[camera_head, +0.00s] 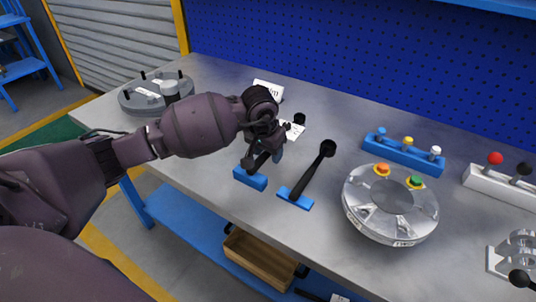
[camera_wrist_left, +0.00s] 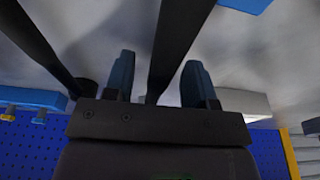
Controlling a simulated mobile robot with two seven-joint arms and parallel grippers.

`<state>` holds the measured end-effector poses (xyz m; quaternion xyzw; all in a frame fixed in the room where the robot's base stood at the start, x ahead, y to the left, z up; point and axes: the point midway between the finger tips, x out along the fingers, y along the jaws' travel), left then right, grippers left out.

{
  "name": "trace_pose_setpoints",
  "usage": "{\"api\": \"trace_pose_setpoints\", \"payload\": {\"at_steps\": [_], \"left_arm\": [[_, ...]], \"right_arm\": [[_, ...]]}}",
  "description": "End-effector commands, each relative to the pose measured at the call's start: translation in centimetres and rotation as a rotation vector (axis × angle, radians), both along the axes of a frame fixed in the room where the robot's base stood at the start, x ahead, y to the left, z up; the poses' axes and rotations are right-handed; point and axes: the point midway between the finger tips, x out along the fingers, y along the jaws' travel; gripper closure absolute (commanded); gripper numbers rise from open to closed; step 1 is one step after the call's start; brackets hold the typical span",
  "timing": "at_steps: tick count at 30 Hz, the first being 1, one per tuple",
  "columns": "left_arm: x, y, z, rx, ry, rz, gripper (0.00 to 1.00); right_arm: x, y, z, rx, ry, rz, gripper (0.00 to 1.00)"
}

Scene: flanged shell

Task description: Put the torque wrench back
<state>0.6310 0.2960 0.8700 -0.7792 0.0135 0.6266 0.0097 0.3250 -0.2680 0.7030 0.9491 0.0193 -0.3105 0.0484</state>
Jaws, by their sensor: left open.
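Two dark long-handled wrenches lie on the metal bench, and I cannot tell which is the torque wrench. The right wrench (camera_head: 312,174) rests its handle end on a blue holder (camera_head: 295,199), with its round head toward the back. The left wrench (camera_head: 257,163) is at a second blue holder (camera_head: 249,179) and is partly hidden by my left gripper (camera_head: 266,152). In the left wrist view, my left gripper (camera_wrist_left: 159,60) is open, its two fingers on either side of a dark handle (camera_wrist_left: 177,40). The other wrench (camera_wrist_left: 38,45) passes outside the fingers. My right gripper is not in view.
A round silver flanged shell (camera_head: 390,208) with orange and green plugs stands right of the wrenches. A blue rack (camera_head: 404,155) is behind it. A grey flanged disc (camera_head: 150,98) with pins is at the left.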

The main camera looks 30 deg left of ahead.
Motion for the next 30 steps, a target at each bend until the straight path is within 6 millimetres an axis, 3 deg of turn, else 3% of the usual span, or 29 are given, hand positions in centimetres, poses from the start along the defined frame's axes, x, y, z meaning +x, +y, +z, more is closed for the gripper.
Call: {"api": "trace_pose_setpoints", "payload": {"at_steps": [6,15,21,30], "left_arm": [[-0.9,0.1,4.7,0.002,-0.007,-0.002,0.49],[-1.9,0.1,9.1,0.001,-0.003,-0.001,0.49],[-2.2,0.1,10.1,-0.001,0.0,0.0,0.49],[-2.2,0.1,10.2,-0.001,0.001,0.0,0.49]], "right_arm": [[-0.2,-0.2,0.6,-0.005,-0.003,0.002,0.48],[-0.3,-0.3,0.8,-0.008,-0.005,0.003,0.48],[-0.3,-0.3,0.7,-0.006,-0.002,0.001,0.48],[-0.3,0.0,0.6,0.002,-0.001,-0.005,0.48]]}}
